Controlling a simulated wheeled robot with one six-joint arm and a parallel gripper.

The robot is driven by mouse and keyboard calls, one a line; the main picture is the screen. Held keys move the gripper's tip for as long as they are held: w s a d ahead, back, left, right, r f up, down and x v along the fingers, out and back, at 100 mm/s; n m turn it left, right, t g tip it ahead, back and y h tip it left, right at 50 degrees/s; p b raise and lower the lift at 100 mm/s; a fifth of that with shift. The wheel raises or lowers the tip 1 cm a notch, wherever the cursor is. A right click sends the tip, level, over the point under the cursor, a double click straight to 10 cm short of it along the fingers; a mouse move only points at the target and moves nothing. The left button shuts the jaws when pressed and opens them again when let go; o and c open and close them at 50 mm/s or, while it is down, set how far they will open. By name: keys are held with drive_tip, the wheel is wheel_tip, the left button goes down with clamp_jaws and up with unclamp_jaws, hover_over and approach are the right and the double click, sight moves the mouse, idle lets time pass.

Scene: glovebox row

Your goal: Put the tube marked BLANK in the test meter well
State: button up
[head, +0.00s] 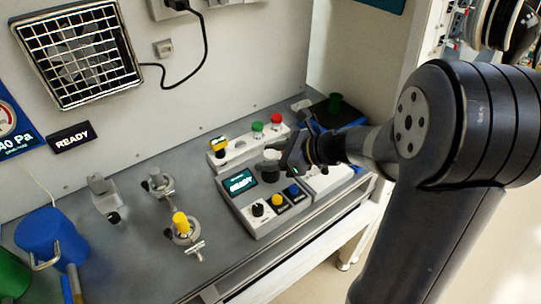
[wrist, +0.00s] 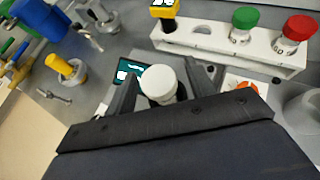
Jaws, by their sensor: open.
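The test meter (head: 255,203) is a pale grey box with a lit display reading READY, a black knob, and yellow and blue buttons. A white-capped tube (head: 271,155) stands at the meter's back right and appears seated in its well; the lower tube is hidden. Its white cap (wrist: 159,82) lies between my fingers in the wrist view. My gripper (head: 286,158) is open, with a finger on each side of this tube. No BLANK marking is readable. A white rack (wrist: 228,45) holds green-capped (wrist: 244,18) and red-capped (wrist: 298,27) tubes, with an empty hole beside the green one.
A yellow-topped item (head: 218,143) is at the rack's left end. Metal valve fittings, one with a yellow knob (head: 181,222), stand left of the meter. A blue mug (head: 48,238) is at far left. The bench between the fittings and meter is clear.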

drive_tip(key=shift+r, duration=0.1)
drive_tip(key=shift+d+r, duration=0.2)
drive_tip(key=v, duration=1.1)
drive_tip(key=shift+s+d, duration=0.2)
drive_tip(key=shift+s, duration=0.05)
